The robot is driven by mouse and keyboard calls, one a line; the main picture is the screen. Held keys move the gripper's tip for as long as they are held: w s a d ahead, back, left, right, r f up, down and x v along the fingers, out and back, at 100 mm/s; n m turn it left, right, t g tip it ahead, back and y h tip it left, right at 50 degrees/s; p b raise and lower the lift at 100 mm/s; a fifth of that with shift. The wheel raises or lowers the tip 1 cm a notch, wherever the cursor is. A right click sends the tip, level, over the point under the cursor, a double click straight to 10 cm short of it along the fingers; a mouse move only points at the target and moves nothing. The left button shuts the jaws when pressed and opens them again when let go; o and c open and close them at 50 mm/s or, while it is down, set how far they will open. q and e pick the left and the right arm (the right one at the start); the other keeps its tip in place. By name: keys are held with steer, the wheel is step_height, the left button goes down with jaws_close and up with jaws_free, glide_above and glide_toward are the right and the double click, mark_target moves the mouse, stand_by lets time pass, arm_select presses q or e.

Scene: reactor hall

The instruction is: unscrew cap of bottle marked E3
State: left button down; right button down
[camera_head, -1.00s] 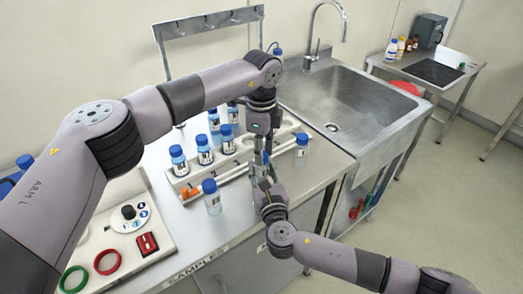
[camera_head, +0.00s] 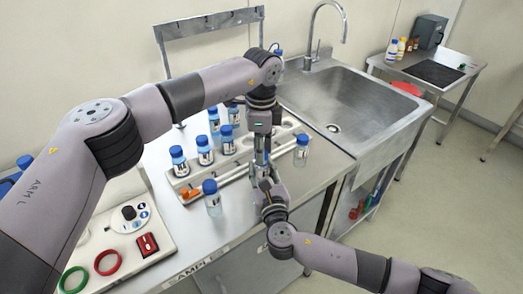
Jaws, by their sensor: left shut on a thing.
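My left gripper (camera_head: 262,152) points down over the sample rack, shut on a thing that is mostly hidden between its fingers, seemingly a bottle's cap. My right gripper (camera_head: 268,186) comes up from below, just under the left one. Its fingers are too small and overlapped to show whether they are shut. Several blue-capped bottles with white labels stand about: a row in the rack (camera_head: 179,162), one in front of the rack (camera_head: 212,199) and one to the right (camera_head: 301,151). I cannot read E3 on any label.
The white rack (camera_head: 238,171) stands on the steel bench, with an orange piece (camera_head: 189,192) at its front. The sink (camera_head: 345,108) is at right; the bench's front right is clear.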

arm_select(q)
steer(key=shift+r, duration=0.85)
steer(key=shift+r, duration=0.1)
steer(key=shift+r, duration=1.95)
arm_select(e)
steer(key=c, duration=1.1)
jaws_free()
steer(key=shift+s, duration=0.1)
steer(key=v, duration=1.2)
